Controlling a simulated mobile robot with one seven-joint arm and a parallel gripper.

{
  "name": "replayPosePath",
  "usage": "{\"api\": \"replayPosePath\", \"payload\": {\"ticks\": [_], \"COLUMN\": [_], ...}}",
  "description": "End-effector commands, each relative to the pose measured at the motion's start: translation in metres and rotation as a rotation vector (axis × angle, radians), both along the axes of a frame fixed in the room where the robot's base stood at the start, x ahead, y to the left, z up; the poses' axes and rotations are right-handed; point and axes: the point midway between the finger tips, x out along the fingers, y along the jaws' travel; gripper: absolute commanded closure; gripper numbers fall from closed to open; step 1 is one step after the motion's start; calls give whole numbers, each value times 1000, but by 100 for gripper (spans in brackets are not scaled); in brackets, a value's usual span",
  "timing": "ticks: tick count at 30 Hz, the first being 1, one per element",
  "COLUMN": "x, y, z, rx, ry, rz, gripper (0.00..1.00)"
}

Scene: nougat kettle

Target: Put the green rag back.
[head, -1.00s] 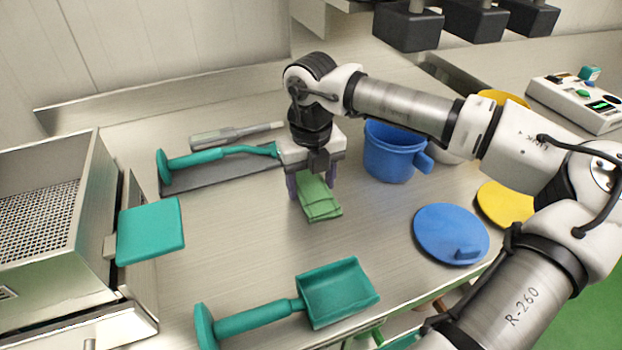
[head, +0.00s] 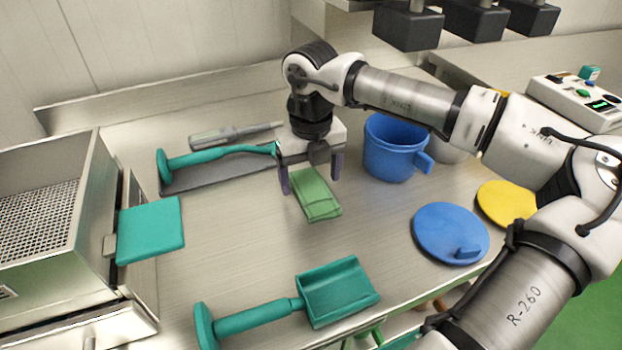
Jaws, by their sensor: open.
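The green rag (head: 316,197) lies folded on the steel worktop near the middle of the head view. My gripper (head: 311,188) is open and empty, pointing down just above and behind the rag. Its two purple fingers are spread to the left and right of the rag's far end. The rag's far edge is partly hidden by the gripper.
A dark tray (head: 215,177) with a teal-handled tool lies left. A blue jug (head: 390,150) stands right of my gripper, close to it. A blue lid (head: 451,233) and yellow lid (head: 505,203) lie right. A teal scoop (head: 338,291) lies in front.

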Motion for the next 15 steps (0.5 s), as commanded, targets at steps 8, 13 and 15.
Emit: {"api": "replayPosePath", "payload": {"ticks": [8, 13, 15], "x": [1, 0, 0], "y": [-1, -1, -1], "z": [61, 90, 97], "rx": [-3, -3, -2], "ry": [-3, -1, -1], "rz": [-3, -1, -1], "gripper": [19, 19, 19]}}
